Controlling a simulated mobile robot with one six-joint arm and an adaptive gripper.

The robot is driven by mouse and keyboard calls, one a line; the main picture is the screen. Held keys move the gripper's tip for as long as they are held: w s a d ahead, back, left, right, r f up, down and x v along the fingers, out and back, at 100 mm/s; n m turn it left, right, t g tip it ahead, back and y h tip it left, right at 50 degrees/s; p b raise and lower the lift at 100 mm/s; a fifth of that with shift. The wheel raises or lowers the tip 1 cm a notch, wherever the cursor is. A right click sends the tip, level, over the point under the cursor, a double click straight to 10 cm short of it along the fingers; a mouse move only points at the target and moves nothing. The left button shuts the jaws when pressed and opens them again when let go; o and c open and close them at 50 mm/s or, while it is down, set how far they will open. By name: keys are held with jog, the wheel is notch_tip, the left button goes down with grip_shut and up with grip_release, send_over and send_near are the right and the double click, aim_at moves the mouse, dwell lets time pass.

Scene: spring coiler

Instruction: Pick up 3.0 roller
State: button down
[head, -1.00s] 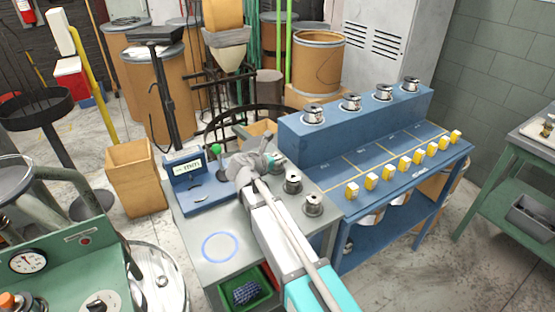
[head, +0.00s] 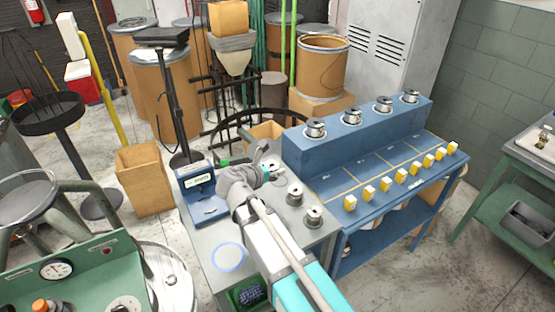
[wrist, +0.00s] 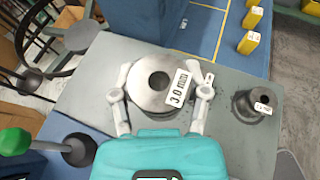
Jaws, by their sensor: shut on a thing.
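The 3.0 roller is a shiny metal spool with a dark centre hole and a white "3.0 mm" tag. It is at the middle of the wrist view (wrist: 148,92). In the head view (head: 269,164) it shows just beyond my gripper. My gripper (wrist: 162,96) has a finger on each side of the roller and is shut on it. In the head view my gripper (head: 258,180) is over the far part of the grey table (head: 207,262). The roller looks raised off the tabletop. The gripper hides part of its lower side.
Two other rollers (head: 295,194) (head: 314,216) stand to the right on the grey table. A blue gauge box (head: 197,176) is at left. The blue bench (head: 295,153) with spools and yellow blocks (head: 350,203) adjoins at right. A blue ring (head: 228,257) marks bare tabletop.

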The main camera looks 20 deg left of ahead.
jog(key=shift+s+d+r+p, duration=0.1)
jog(key=shift+s+r+p, duration=0.35)
jog(key=shift+s, duration=0.6)
jog(key=shift+s+d+r+p, duration=0.15)
jog(key=shift+s+r, duration=0.35)
jog(key=shift+s, duration=0.5)
jog(key=shift+a, duration=0.1)
